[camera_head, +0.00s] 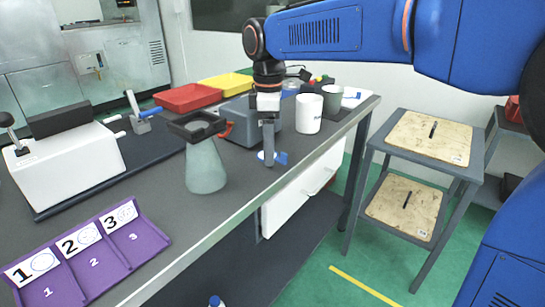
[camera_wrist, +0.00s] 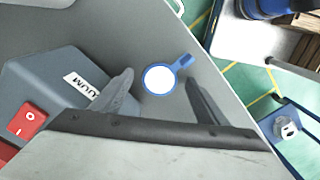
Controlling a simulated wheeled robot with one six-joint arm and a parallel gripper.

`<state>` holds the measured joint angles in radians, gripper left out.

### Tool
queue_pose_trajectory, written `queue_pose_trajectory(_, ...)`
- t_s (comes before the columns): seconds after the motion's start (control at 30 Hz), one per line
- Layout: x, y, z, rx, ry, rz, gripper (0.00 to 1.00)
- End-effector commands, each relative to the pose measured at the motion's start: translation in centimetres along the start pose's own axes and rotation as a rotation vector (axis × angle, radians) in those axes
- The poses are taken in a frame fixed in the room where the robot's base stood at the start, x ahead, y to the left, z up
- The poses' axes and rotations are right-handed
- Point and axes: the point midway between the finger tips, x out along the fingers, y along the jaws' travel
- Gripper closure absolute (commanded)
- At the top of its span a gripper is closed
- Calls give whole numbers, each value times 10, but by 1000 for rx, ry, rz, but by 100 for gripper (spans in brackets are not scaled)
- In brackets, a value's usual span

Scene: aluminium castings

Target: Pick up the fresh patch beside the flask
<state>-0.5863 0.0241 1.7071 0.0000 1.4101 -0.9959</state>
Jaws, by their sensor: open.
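The fresh patch, a white disc in a blue ring with a short blue tab, lies flat on the dark bench top. It shows in the wrist view (camera_wrist: 159,79) and partly behind my gripper in the head view (camera_head: 281,158). My gripper (camera_head: 267,158) points down over the bench at the patch. In the wrist view its two fingers (camera_wrist: 158,82) stand apart, one on each side of the patch, with nothing held. The flask (camera_head: 206,168), a pale green cone, stands upright to the left of my gripper in the head view, with a dark frame (camera_head: 195,126) at its top.
A blue-grey box (camera_wrist: 45,88) with a red switch (camera_wrist: 27,122) stands close to my left finger in the wrist view. A white mug (camera_head: 309,114) stands right of my gripper. A purple numbered tray (camera_head: 155,238) lies front left. The bench edge is near the patch.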

Motion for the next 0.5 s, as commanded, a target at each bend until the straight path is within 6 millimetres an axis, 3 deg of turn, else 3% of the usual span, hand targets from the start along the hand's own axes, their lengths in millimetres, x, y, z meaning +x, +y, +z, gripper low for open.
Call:
queue_pose_trajectory(0.07, 0, 0, 0, 0, 0, 0, 37)
queue_pose_trajectory(0.23, 0, 0, 0, 0, 0, 0, 76)
queue_pose_trajectory(0.5, -1, 0, 0, 0, 0, 0, 76)
